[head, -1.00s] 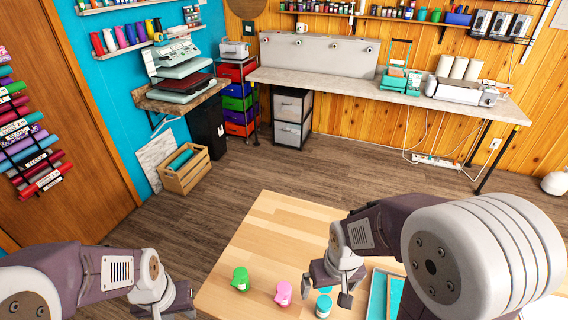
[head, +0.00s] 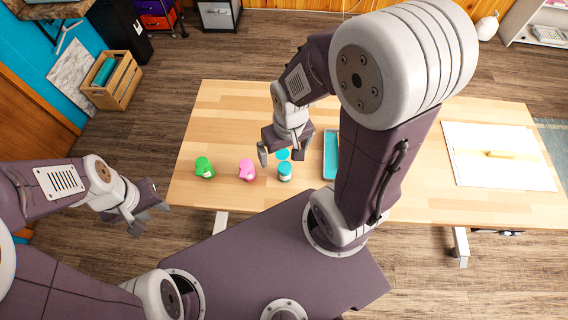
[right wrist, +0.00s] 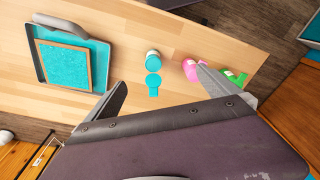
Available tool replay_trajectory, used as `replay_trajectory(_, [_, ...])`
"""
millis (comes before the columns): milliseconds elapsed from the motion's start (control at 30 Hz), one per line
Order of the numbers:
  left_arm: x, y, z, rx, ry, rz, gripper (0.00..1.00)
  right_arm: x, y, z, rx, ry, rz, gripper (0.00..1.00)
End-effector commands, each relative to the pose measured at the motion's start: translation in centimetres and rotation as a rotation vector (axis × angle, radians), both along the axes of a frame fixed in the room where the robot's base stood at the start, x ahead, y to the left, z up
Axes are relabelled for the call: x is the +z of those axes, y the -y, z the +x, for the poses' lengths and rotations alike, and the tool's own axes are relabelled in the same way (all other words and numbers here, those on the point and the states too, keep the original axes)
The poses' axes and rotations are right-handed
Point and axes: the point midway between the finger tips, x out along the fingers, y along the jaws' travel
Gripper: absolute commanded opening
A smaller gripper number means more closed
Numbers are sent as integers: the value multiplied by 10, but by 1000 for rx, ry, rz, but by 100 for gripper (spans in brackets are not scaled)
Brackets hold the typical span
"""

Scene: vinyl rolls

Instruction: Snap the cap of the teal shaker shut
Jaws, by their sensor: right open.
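The teal shaker (head: 285,174) stands upright on the wooden table, right of the pink shaker (head: 246,170). Its teal cap (head: 283,155) is flipped open toward the far side of the table. My left gripper (head: 150,218) is open and empty, off the table's left edge.
A green shaker (head: 204,167) stands left of the pink one. A tray (head: 325,155) with teal contents lies right of the teal shaker, partly behind my right arm. A white board (head: 480,170) lies on the table's right. The table's far left is clear.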

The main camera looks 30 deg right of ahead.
Motion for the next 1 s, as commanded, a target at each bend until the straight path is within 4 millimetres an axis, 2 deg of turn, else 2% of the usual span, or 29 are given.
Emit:
replay_trajectory(33, [0,0,0,0,0,0,36,0,0,0,-2,0,0,89])
replay_trajectory(133, [0,0,0,0,0,0,36,4,0,-7,-35,-53,2,61])
replay_trajectory(200, [-6,0,0,0,0,0,36,14,1,12,-72,-74,2,45])
replay_trajectory(400, [-64,0,0,0,0,0,36,-4,23,82,-200,-106,-5,45])
replay_trajectory(500, [-83,0,0,0,-1,0,36,-21,35,104,-231,-93,-5,45])
replay_trajectory(567, [-84,0,0,0,-1,0,36,-28,38,101,-240,-108,-5,45])
replay_trajectory(700, [-80,0,0,0,0,0,36,-25,39,101,-243,-107,-4,45])
replay_trajectory(767, [-80,0,0,0,0,0,36,-29,39,101,-243,-108,-4,45])
replay_trajectory(1000, [-85,0,0,0,0,0,36,-77,39,100,-242,-112,-4,45])
